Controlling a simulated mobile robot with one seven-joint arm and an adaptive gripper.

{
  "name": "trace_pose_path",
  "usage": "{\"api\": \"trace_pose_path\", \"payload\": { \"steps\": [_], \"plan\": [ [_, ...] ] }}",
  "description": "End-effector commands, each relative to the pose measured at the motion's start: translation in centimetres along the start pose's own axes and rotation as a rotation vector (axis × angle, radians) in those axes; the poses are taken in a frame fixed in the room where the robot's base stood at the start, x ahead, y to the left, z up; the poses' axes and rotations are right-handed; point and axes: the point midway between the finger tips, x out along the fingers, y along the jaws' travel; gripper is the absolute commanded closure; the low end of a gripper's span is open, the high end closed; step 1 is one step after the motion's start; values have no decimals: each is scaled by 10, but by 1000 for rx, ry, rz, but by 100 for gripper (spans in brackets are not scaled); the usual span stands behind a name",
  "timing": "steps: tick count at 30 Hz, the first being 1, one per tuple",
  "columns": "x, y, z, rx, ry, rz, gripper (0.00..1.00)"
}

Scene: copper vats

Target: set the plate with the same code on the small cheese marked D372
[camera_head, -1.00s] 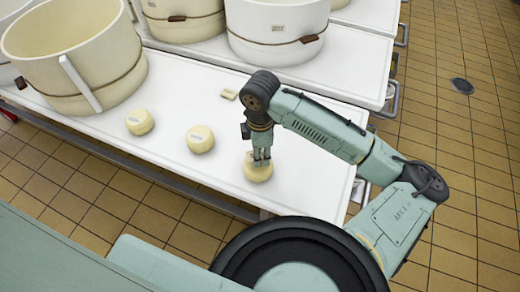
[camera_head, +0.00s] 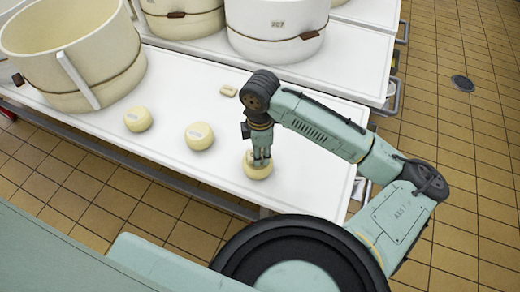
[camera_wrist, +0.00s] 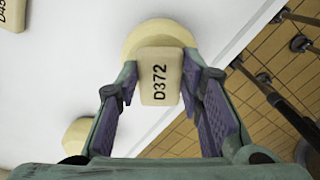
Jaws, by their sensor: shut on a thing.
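My gripper (camera_head: 261,160) points down at the right-hand small cheese (camera_head: 257,170) near the front edge of the white table. In the wrist view, its fingers (camera_wrist: 163,95) are shut on a pale plate (camera_wrist: 160,88) marked D372. The plate lies over the round cheese (camera_wrist: 160,36), covering much of it. I cannot tell whether the plate touches the cheese. Any mark on this cheese is hidden. Two more small cheeses, one in the middle (camera_head: 199,136) and one at left (camera_head: 138,119), bear labels too small to read.
Another pale plate (camera_head: 228,90) lies on the white table (camera_head: 180,82) behind my gripper; its code starts "D45" in the wrist view (camera_wrist: 12,12). Large vats (camera_head: 75,50) stand at the back left. The tabletop between is clear.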

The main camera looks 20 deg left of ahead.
Motion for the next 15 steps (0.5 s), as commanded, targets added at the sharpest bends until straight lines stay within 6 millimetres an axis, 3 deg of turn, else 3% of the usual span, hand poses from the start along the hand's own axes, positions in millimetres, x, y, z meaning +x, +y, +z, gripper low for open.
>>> {"api": "trace_pose_path", "payload": {
  "steps": [15],
  "plan": [
    [8, 0, 0, 0, 0, 0, 93]
  ]
}}
